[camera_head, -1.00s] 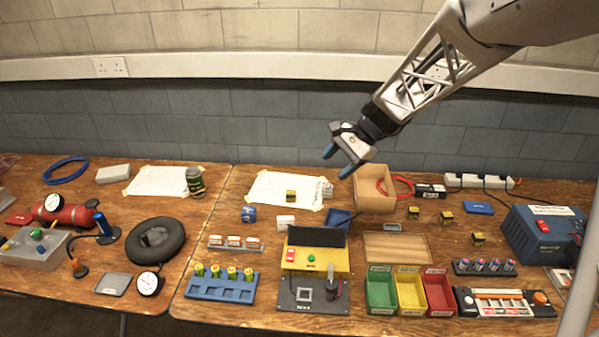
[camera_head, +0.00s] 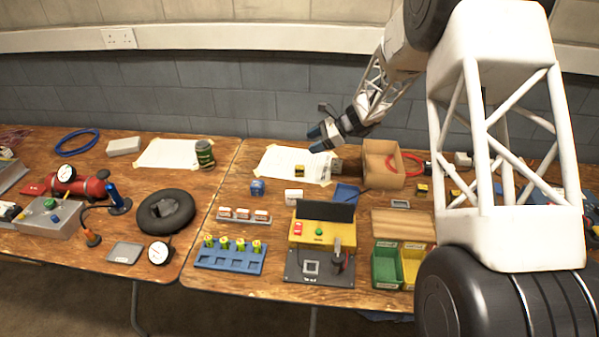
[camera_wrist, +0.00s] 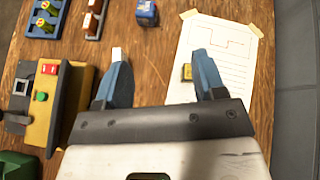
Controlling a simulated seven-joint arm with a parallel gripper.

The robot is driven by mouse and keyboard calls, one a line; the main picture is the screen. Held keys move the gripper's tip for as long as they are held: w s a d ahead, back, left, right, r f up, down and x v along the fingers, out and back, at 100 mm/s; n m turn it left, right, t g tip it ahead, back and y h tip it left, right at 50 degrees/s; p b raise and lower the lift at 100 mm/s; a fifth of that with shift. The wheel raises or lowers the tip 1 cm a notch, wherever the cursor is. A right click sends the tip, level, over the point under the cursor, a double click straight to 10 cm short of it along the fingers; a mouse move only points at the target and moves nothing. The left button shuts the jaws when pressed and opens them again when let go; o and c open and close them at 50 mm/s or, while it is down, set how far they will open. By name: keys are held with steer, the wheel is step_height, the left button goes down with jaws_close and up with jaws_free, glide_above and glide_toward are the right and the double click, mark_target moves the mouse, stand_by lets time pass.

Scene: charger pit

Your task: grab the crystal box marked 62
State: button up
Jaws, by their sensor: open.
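No mark 62 is readable in either view, so I cannot tell which box bears it. A small yellow-and-black box (camera_head: 300,171) sits on the taped paper sheet; it also shows in the wrist view (camera_wrist: 186,72), partly hidden beside my right finger. A similar box (camera_head: 422,190) stands right of the cardboard box. A blue box (camera_head: 257,187) and a white box (camera_head: 293,197) stand in front of the sheet. The blue one is at the top of the wrist view (camera_wrist: 147,12). My gripper (camera_head: 318,140) is open and empty, above the table near the sheet (camera_head: 280,162).
A cardboard box (camera_head: 383,180) stands right of the sheet. A yellow console (camera_head: 320,235), a blue battery rack (camera_head: 230,262) and green and yellow bins (camera_head: 386,268) stand nearer the front. My arm hides much of the right side. Bare wood lies around the blue box.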

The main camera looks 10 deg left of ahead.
mark_target(297, 167)
steer(key=w+a+f+m+y, duration=0.1)
steer(key=w+a+f+m, duration=0.1)
steer(key=w+f, duration=0.4)
step_height(297, 167, down, 2)
steer(key=shift+a+f+m+y, duration=0.1)
steer(key=shift+a+m+y, duration=0.3)
steer(key=shift+a, duration=0.25)
steer(key=shift+f, duration=0.1)
steer(key=shift+f, duration=1.65)
steer(key=shift+f, duration=1.6)
steer(key=shift+x, duration=1)
steer(key=shift+a+f, duration=0.35)
steer(key=shift+a, duration=0.15)
